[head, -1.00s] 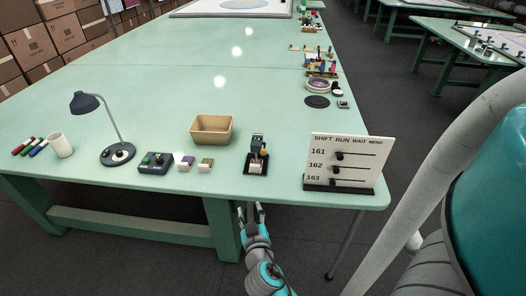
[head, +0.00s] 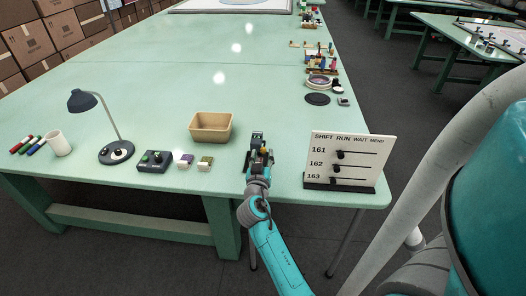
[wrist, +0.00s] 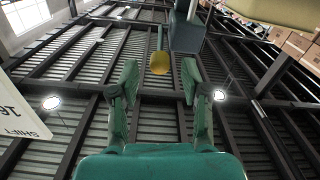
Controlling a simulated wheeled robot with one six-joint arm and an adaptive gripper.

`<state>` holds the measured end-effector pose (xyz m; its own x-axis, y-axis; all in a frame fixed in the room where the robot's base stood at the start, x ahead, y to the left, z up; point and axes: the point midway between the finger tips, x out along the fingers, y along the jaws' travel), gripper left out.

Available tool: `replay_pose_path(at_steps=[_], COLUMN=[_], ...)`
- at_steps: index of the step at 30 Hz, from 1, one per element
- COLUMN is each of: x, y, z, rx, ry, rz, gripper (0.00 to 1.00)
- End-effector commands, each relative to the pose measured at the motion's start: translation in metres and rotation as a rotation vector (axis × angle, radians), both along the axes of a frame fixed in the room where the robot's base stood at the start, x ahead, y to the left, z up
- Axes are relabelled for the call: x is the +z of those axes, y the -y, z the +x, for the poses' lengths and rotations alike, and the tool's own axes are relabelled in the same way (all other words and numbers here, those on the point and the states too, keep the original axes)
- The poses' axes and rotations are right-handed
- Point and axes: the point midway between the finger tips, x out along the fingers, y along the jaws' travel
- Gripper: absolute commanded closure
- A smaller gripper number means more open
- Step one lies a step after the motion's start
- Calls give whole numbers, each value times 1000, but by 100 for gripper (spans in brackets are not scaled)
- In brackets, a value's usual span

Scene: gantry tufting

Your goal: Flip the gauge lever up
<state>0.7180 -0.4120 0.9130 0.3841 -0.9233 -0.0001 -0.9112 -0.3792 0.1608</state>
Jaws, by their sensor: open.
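The gauge (head: 257,139) stands near the front edge of the table, left of the sign board. Its dark upper block shows in the head view, and my gripper hides most of its lower part. In the wrist view, which looks up at the ceiling, its lever (wrist: 159,63) shows as a yellow knob on a thin stem, beside a dark block (wrist: 187,32). My gripper (head: 259,158) is in front of the gauge at the table edge. In the wrist view my gripper (wrist: 160,76) is open, with the knob appearing between its fingertips. I cannot tell whether they touch.
The sign board (head: 350,158) stands close on the right. On the left are a tan bin (head: 211,127), two small blocks, a dark control box (head: 154,161), a lamp (head: 117,151) and a white cup (head: 59,144). The table behind the bin is clear.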

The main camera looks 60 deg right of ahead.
Motion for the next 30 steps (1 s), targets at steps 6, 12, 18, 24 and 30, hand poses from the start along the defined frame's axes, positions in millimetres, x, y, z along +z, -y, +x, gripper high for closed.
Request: replay_pose_path(at_steps=[6,12,18,24,30], x=[0,0,0,0,0], y=[21,26,25,25,25], z=[9,10,10,10,10], rx=[0,0,0,0,0], ry=[1,0,0,0,0], rz=[-1,1,0,0,1], gripper=[53,53,58,100,100])
